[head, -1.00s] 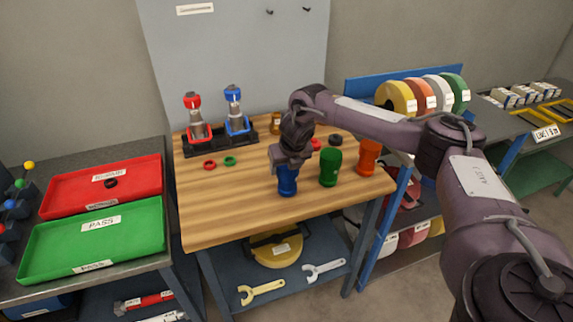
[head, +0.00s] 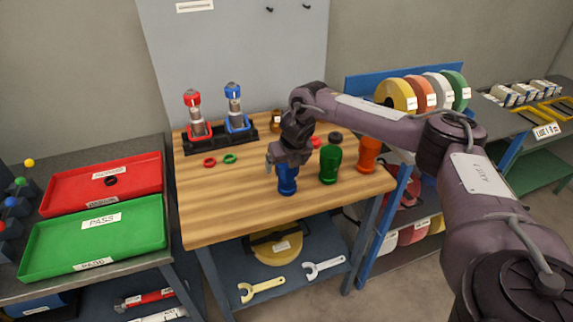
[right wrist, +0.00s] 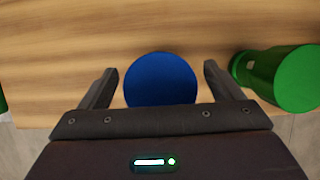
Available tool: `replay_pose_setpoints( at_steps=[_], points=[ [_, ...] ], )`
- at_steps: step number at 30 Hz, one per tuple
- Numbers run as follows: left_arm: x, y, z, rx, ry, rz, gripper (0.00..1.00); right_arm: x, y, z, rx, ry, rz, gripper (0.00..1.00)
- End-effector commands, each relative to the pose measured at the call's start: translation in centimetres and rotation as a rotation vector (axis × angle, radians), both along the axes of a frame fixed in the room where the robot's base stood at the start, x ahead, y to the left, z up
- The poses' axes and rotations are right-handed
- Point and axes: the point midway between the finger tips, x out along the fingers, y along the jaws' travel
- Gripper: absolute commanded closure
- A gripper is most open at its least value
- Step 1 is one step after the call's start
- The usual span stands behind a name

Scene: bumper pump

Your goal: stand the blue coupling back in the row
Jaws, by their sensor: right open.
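The blue coupling (head: 287,183) stands upright on the wooden table near its front edge, to the left of the green coupling (head: 330,164) and the orange coupling (head: 368,156). My right gripper (head: 287,164) is above the blue coupling's top, pointing down. In the right wrist view the blue coupling's round top (right wrist: 160,79) lies between the two spread fingers (right wrist: 157,85), with a gap on each side. The green coupling also shows at the right of that view (right wrist: 285,77). My left gripper is not in view.
A black rack (head: 220,139) holds a red-capped and a blue-capped pump at the table's back left. A red ring (head: 209,162) and a green ring (head: 230,159) lie in front of it. A red tray (head: 70,193) and a green PASS tray (head: 60,244) are on the left bench.

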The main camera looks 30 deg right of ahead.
Motion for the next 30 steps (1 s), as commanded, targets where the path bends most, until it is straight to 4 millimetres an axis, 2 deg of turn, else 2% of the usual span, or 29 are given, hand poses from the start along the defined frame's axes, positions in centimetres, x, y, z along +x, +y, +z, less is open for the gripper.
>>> replay_pose_setpoints(
  at_steps=[13, 16, 21, 30],
  points=[
    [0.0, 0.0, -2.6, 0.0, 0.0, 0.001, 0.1, -3.2, 0.8, 8.0, 0.0, -0.006, 0.002, 0.14],
    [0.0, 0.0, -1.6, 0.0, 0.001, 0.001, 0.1, -3.7, 0.9, 9.9, -0.003, -0.006, 0.001, 0.14],
    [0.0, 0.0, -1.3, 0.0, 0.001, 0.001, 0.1, -4.2, 1.0, 10.7, -0.001, -0.003, 0.0, 0.14],
    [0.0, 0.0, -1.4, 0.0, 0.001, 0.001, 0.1, -4.3, 1.0, 10.6, 0.0, -0.002, 0.0, 0.14]
  ],
)
